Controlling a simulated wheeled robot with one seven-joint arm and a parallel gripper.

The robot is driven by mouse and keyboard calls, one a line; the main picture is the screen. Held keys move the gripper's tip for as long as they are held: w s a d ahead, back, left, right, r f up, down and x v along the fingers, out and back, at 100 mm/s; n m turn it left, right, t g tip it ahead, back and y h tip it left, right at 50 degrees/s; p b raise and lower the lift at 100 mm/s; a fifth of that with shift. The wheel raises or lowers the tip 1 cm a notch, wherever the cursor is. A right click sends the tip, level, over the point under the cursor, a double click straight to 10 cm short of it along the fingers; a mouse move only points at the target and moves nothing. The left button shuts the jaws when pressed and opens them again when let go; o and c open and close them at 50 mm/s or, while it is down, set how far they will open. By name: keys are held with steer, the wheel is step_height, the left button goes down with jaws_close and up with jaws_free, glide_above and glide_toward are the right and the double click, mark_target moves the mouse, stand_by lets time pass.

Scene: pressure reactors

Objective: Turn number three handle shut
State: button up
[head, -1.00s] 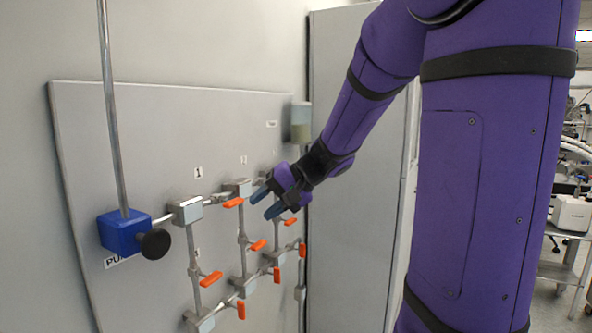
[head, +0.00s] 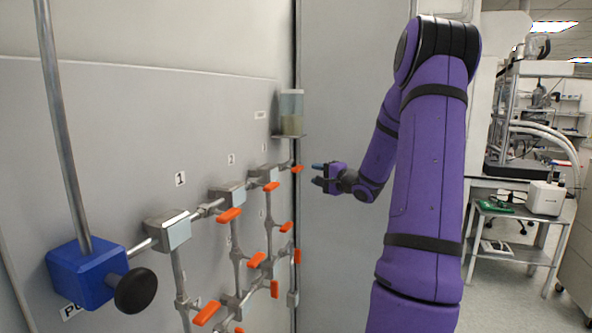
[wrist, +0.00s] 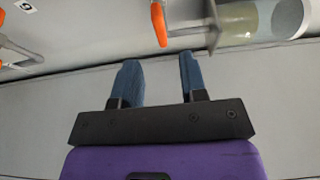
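Several orange handles sit on a grey pipe grid on the wall panel. A small tag beside the third block from the left in the top row is too small to read for certain. The handle nearest that block on its right (head: 297,168) is orange; an orange handle (wrist: 158,24) also shows in the wrist view, ahead of the fingers. I cannot tell for certain which handle is number three. My gripper (head: 316,174) is open and empty, its blue fingers apart (wrist: 160,80). It is right of the top-row handles, not touching any.
A tagged "1" block (head: 166,230) and a blue pump block (head: 84,272) with a black knob (head: 135,291) stand at left. A vial (head: 291,112) on a small shelf is above the rightmost handle. A plain grey wall (head: 345,90) lies behind my gripper.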

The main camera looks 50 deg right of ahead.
mark_target(301, 170)
steer(key=w, duration=0.9)
jaws_close()
